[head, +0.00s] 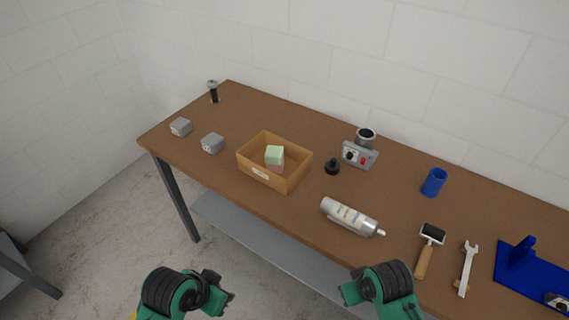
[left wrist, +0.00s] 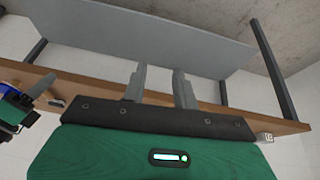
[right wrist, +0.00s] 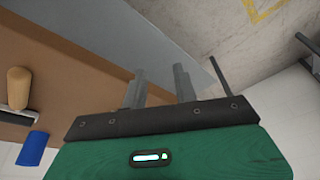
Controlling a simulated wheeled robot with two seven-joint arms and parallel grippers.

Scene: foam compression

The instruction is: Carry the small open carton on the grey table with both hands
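The small open carton (head: 258,176) is a brown cardboard box with a white label on its front side. It stands upright on the brown-topped table (head: 290,118), left of the middle. A pale green block (head: 274,154) sits inside it, with a pinkish block (head: 275,168) partly visible below. My left gripper (head: 222,290) and right gripper (head: 351,291) are both in front of the table, apart from the carton and from each other. In the left wrist view the fingers (left wrist: 158,78) are spread and empty. The right wrist view shows spread, empty fingers (right wrist: 161,78) too.
Farther right are a blue cup (head: 434,182), roller (head: 429,247) and wrench (head: 466,266).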

